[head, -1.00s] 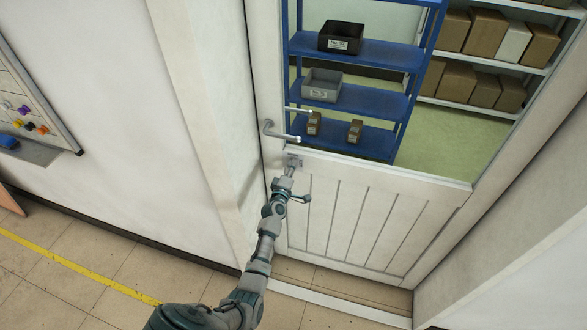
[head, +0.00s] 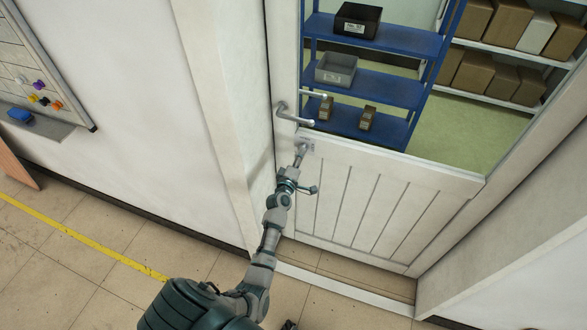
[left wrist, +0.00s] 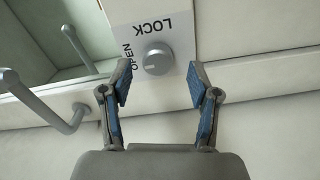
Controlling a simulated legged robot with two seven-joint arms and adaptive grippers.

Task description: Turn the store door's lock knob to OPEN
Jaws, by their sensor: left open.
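The white store door (head: 365,205) has a glazed upper half and a panelled lower half, and it looks shut. The round grey lock knob (left wrist: 158,59) sits on a white plate (left wrist: 172,30) marked LOCK and OPEN. In the left wrist view the plate appears turned, with OPEN to the left of the knob and LOCK above it. My left gripper (left wrist: 160,85) is open, its blue-padded fingers on either side just short of the knob, not visibly touching it. In the head view the left gripper (head: 300,155) is at the plate and hides most of it.
A lever handle (head: 293,115) is just above the lock; it also shows in the left wrist view (left wrist: 50,100). The door frame (head: 235,120) stands close on the left. Blue shelves (head: 375,90) with bins are behind the glass.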

